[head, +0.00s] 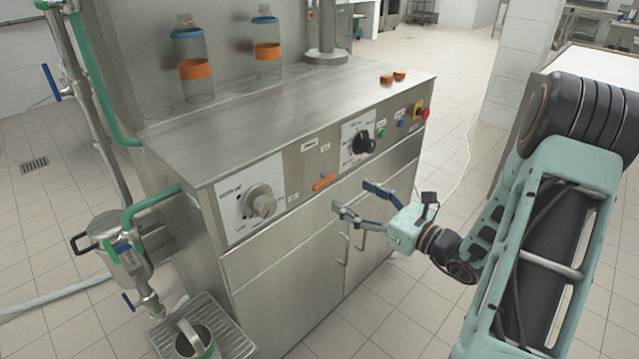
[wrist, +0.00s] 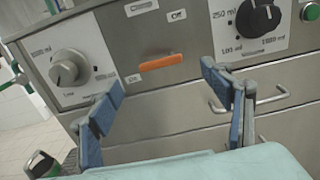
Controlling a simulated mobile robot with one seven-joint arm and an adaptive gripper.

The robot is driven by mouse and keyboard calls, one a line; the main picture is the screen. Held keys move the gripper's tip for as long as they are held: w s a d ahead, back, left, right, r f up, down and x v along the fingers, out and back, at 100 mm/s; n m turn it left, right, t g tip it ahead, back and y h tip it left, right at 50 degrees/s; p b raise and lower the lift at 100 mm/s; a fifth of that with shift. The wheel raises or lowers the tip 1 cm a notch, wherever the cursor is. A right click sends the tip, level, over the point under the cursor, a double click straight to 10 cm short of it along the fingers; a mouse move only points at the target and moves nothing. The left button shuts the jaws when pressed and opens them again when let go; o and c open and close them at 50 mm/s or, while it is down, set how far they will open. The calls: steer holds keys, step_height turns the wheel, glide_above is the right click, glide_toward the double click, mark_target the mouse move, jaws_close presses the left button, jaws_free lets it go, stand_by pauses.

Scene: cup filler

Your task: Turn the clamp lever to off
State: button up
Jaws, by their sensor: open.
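The orange clamp lever (head: 324,182) sits on the machine's steel front panel between two dials. In the wrist view the lever (wrist: 160,62) lies nearly level, its right end slightly higher. An "Off" label (wrist: 177,15) is above its right part, and a small label that seems to read "On" (wrist: 133,78) is below its left end. My gripper (head: 352,196) is open and empty in front of the panel, right of and slightly below the lever in the head view. In the wrist view the lever shows between the two blue fingers, beyond their tips, apart from them.
A grey dial (head: 260,202) is left of the lever and a black dial (head: 363,142) is right. Several coloured buttons, including a red one (head: 424,113), are at the panel's right end. Cabinet handles (head: 344,248) project below. Two bottles (head: 194,62) stand on top at the back.

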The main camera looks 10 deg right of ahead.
mark_target(326, 182)
steer(key=b+x, duration=0.1)
steer(key=x, duration=0.9)
steer(key=shift+c, duration=0.5)
steer(key=c, duration=1.1)
steer(key=shift+o, duration=0.2)
